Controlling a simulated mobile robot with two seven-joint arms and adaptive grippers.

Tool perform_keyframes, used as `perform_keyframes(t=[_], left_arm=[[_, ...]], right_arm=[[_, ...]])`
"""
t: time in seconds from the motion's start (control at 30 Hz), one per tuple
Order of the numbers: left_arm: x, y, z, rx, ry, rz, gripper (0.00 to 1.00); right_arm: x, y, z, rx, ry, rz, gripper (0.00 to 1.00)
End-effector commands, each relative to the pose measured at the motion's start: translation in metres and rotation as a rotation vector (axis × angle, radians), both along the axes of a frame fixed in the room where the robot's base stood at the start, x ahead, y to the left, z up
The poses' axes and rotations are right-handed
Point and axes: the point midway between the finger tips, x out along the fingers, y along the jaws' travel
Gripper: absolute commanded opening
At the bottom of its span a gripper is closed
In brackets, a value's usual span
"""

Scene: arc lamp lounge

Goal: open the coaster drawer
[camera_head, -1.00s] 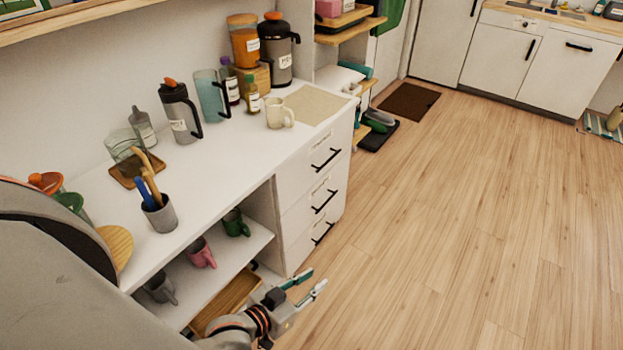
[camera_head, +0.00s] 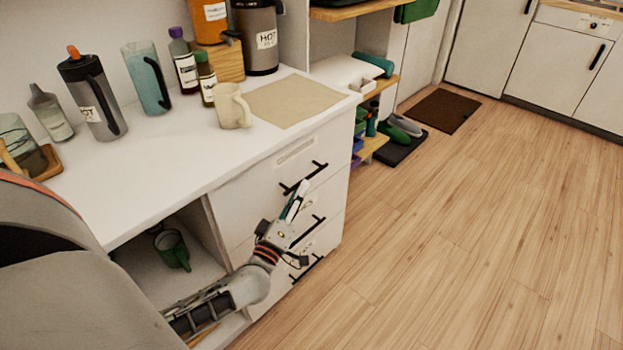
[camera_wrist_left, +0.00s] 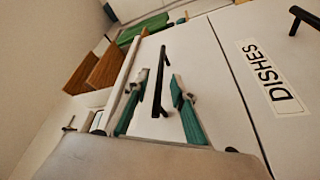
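The white cabinet has a stack of three shut drawers with black bar handles. The top drawer (camera_head: 262,187) has a label too small to read in the head view. Its handle (camera_head: 305,177) is just above my left gripper (camera_head: 297,202). In the left wrist view my left gripper (camera_wrist_left: 157,104) is open, with a teal-lined finger on each side of a black handle (camera_wrist_left: 162,78). I cannot tell whether the fingertips reach around it. The neighbouring drawer front (camera_wrist_left: 235,75) there reads DISHES. The coaster label is not readable. My right gripper is not in view.
A cream mug (camera_head: 232,107) and a beige mat (camera_head: 292,102) are on the counter above the drawers. A green mug (camera_head: 172,248) is in the open shelf left of them. A shelf unit (camera_head: 372,150) stands beyond the cabinet. The wooden floor (camera_head: 450,235) is clear on the right.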

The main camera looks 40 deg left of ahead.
Motion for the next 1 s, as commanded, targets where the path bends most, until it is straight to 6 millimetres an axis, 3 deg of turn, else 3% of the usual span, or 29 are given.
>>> perform_keyframes(t=[0.3, 0.73, 0.83, 1.0], left_arm=[[0.043, 0.011, 0.008, 0.002, 0.002, 0.0, 0.25], [0.053, 0.013, 0.012, 0.003, 0.002, -0.002, 0.25], [0.053, 0.013, 0.012, 0.003, 0.002, -0.002, 0.0], [0.053, 0.013, 0.011, 0.003, 0.002, -0.002, 0.0]], right_arm=[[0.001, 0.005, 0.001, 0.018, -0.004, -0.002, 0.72], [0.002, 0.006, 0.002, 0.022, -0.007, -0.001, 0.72], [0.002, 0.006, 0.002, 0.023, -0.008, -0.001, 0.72], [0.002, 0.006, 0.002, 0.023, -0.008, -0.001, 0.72]])
